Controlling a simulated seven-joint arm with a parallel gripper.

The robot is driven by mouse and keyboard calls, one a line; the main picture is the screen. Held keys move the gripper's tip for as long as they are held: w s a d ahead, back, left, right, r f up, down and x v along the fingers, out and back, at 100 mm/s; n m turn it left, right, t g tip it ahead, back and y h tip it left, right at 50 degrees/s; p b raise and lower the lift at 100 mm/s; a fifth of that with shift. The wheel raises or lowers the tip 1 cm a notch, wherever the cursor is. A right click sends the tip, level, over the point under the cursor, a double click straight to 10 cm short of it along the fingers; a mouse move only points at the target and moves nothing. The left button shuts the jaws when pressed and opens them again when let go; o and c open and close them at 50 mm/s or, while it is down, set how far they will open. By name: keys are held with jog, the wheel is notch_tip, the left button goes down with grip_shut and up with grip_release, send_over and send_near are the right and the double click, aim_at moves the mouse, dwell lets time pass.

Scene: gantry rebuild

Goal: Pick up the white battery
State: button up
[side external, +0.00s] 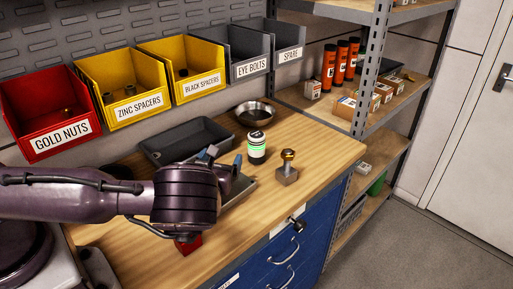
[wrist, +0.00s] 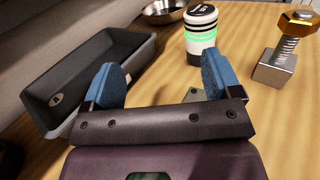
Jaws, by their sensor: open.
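The white battery (side external: 257,148) is a small upright cylinder with a black top, a black base and green bands. It stands on the wooden bench. It also shows in the wrist view (wrist: 201,32), beyond my gripper and near its right finger. My gripper (wrist: 162,84) has two blue-padded fingers spread apart with nothing between them. In the side view my gripper (side external: 224,160) is low over the bench, to the left of the battery and apart from it.
A dark tray (side external: 160,158) lies left of the battery. A metal bowl (side external: 255,113) sits behind it. A bolt on a metal block (side external: 287,172) stands to its right. A red block (side external: 188,245) is below my arm. Labelled bins (side external: 122,88) line the wall. Bare bench lies around the battery.

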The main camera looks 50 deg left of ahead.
aim_at(253, 139)
jog(key=w+d+m+h, duration=0.1)
jog(key=w+d+m+t+h, duration=0.1)
jog(key=d+h, duration=0.1)
jog(key=shift+w+f, duration=0.3)
jog(key=shift+f, duration=0.1)
jog(key=x, duration=0.7)
jog(key=shift+w+a, duration=0.1)
jog(key=shift+r+x, duration=0.1)
jog(key=shift+x, duration=1.3)
jog(key=shift+r+x, duration=0.15)
jog(key=shift+x, duration=1.2)
jog(key=c, duration=1)
jog(key=shift+c, duration=1.2)
jog(key=shift+r, duration=0.15)
